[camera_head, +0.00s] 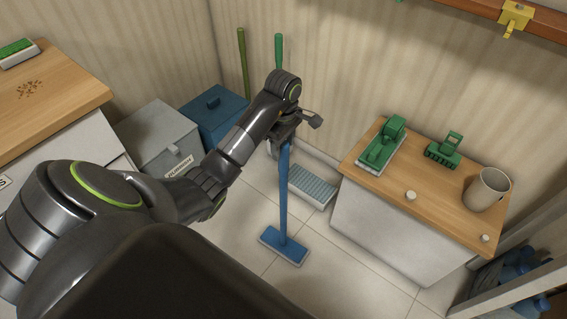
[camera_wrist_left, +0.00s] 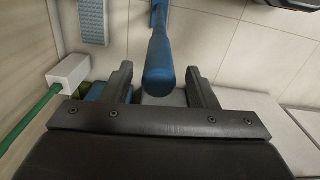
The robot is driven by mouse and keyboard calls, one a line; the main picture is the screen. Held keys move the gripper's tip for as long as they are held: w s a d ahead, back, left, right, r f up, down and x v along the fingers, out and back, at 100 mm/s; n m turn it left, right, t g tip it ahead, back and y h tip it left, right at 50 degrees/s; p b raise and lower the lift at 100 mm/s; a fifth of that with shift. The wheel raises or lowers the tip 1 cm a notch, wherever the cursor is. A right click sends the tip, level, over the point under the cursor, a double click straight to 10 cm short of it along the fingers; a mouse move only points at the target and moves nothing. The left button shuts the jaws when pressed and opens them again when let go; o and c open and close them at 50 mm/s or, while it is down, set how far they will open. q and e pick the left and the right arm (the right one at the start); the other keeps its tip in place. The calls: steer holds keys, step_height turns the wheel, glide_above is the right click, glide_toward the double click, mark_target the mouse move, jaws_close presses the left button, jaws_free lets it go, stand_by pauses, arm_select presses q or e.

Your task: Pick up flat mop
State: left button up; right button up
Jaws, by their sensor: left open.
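The flat mop has a blue rectangular head (camera_head: 284,245) flat on the tiled floor and a blue handle (camera_head: 284,190) that stands upright. My left gripper (camera_head: 296,128) is at the top of the handle and hides its upper end in the head view. In the left wrist view the rounded end of the mop handle (camera_wrist_left: 158,65) lies between the two open fingers of my left gripper (camera_wrist_left: 160,88), with a gap on each side. The mop head is mostly out of that view. My right gripper is not in view.
A wooden-topped counter (camera_head: 425,190) with green brushes and a cup stands to the right. A grey-blue ribbed box (camera_head: 311,187) is behind the mop. Grey (camera_head: 160,138) and blue (camera_head: 215,115) bins stand left. Green poles (camera_head: 243,65) lean at the wall. Floor around the mop head is clear.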

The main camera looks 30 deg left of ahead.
mark_target(284, 154)
arm_select(q)
steer(key=shift+f+b, duration=0.3)
steer(key=shift+f, duration=1.7)
jaws_close()
steer(key=shift+w+r, duration=0.1)
